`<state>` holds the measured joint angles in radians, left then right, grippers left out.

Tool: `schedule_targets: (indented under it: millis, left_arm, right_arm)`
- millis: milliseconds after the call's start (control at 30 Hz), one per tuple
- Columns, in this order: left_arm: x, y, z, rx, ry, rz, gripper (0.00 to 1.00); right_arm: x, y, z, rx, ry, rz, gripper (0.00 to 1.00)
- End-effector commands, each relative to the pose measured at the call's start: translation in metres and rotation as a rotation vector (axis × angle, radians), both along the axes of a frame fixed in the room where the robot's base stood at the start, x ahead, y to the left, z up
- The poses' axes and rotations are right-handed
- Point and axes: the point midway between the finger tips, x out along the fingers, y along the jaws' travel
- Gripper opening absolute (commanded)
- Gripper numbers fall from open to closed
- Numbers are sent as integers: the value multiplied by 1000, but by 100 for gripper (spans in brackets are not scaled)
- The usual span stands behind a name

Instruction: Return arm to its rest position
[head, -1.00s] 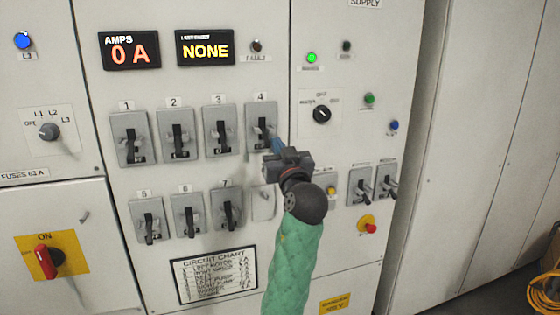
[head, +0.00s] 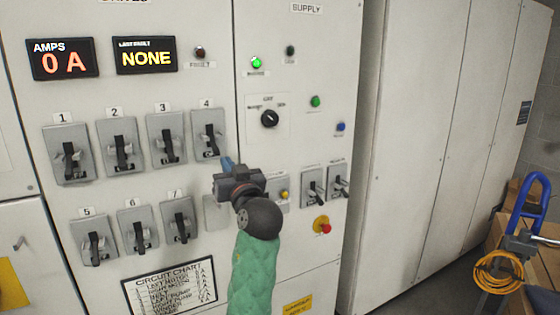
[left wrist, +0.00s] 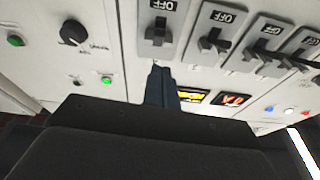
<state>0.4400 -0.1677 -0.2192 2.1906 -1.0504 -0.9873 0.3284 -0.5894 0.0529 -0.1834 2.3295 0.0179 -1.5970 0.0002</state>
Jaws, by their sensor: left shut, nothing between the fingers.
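My left gripper (head: 228,163) is in front of the drive panel, its dark blue fingers together with nothing between them. In the head view the fingertips are just below and right of breaker 4 (head: 209,128), and a small gap seems to show. In the left wrist view the shut fingers (left wrist: 158,85) point toward a breaker (left wrist: 157,30) with an OFF label. My left arm has a green sleeve and rises from the bottom of the head view. Its wrist hides part of the lower breaker row.
The breaker panel (head: 215,50) stands close in front, with displays, lamps, a rotary switch (head: 269,119) and a red stop button (head: 325,228). Plain grey cabinets (head: 420,140) continue right. A blue hoop (head: 530,205), yellow cable coil (head: 497,270) and boxes are at far right. Floor shows between.

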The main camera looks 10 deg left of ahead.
Motion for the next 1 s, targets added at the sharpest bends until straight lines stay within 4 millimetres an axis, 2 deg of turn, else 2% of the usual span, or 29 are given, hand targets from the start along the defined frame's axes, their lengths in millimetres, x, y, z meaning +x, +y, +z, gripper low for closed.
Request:
schedule_targets:
  millis: [200, 467, 567, 767, 867, 1000]
  left_arm:
    - [9, -10, -33, -80, 175, -90, 0]
    - [11, -29, -64, -147, 347, -245, 0]
    - [9, -37, -89, -165, 428, -309, 0]
    - [-8, -52, -160, -198, 616, -436, 0]
    - [-23, -58, -200, -216, 710, -491, 0]
    - [-52, -64, -263, -245, 848, -564, 0]
  right_arm:
    - [0, 0, 0, 0, 0, 0, 36]
    - [0, 0, 0, 0, 0, 0, 36]
    - [0, 0, 0, 0, 0, 0, 36]
    - [0, 0, 0, 0, 0, 0, 36]
    - [-1, 0, 0, 0, 0, 0, 36]
    - [-1, 0, 0, 0, 0, 0, 36]
